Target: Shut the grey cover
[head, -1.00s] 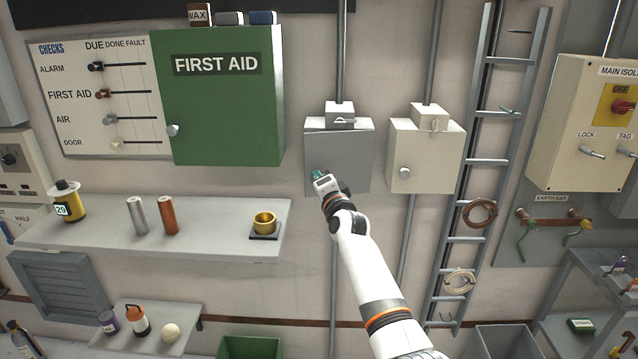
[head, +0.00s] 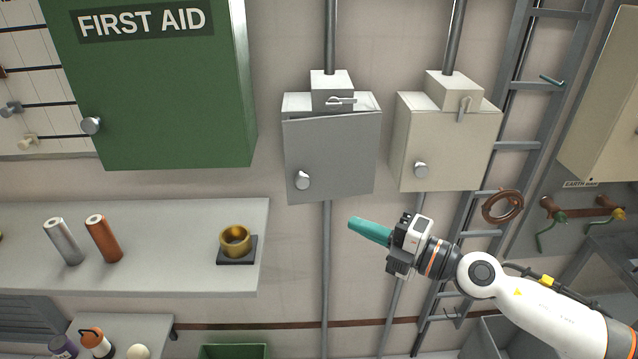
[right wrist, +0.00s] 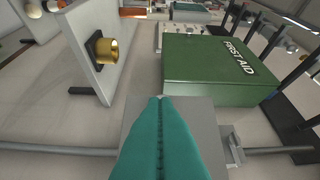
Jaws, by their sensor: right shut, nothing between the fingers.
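The grey cover (head: 335,155) is the front of a small grey wall box, with a round knob (head: 302,180) at its lower left. It stands close to the box; a thin dark line shows along its top edge, and I cannot tell whether it is fully flush. Above it, a small block (head: 331,92) carries a latch (head: 342,101) lying sideways. My right gripper (head: 352,223) is below the cover, apart from it, its teal fingers shut and empty, pointing left. In the right wrist view the fingers (right wrist: 160,140) are together in front of the grey box (right wrist: 204,112). My left gripper is not in view.
A cream box (head: 445,150) with its latch hanging down is right of the grey one. A green first aid cabinet (head: 165,135) is on the left, above a shelf (head: 160,275) with a brass cup (head: 235,241). A ladder (head: 515,145) stands right.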

